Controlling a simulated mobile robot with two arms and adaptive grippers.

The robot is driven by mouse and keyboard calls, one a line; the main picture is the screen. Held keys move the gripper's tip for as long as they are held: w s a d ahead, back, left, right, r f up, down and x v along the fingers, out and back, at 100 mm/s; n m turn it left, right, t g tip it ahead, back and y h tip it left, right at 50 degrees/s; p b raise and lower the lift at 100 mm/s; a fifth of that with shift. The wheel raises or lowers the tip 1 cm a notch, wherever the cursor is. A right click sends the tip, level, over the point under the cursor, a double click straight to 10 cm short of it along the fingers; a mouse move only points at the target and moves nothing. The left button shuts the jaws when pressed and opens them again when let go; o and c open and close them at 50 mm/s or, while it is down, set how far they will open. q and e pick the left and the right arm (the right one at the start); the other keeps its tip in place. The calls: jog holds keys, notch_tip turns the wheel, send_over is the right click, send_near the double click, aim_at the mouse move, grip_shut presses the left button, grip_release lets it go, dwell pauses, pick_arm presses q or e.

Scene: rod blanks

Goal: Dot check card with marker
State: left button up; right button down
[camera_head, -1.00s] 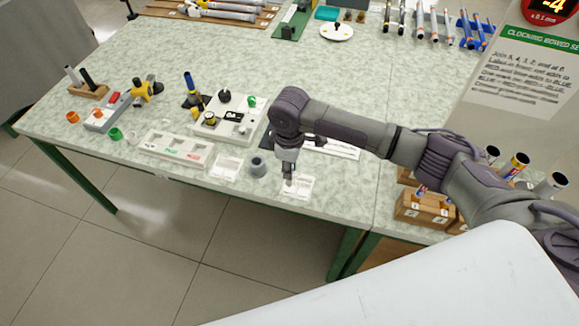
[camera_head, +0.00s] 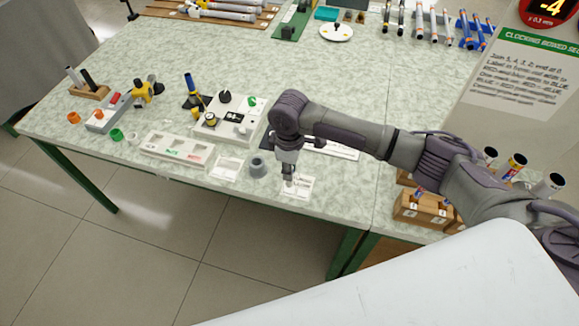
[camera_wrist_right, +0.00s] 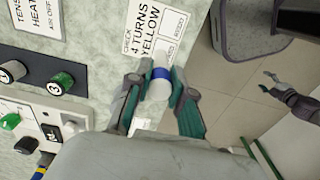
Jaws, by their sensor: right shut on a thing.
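The white check card (camera_head: 300,186) lies near the front edge of the table, under my right gripper (camera_head: 288,182). In the right wrist view the printed card (camera_wrist_right: 150,30) lies just beyond the fingertips, with "4 TURNS YELLOW" on it. My right gripper (camera_wrist_right: 158,88) is shut on a white cylindrical marker with a blue band (camera_wrist_right: 157,86). The marker's far end is close to the card; I cannot tell whether it touches. In the head view the gripper mostly hides the marker.
A white panel with knobs (camera_head: 228,130) and a labelled tray (camera_head: 176,150) lie farther left. Wooden blocks (camera_head: 424,210) stand at the right.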

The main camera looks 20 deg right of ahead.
jog(key=shift+f, duration=0.55)
dwell(1.1)
jog(key=shift+r, duration=0.1)
jog(key=shift+r+p, duration=3.95)
jog(key=shift+p, duration=0.45)
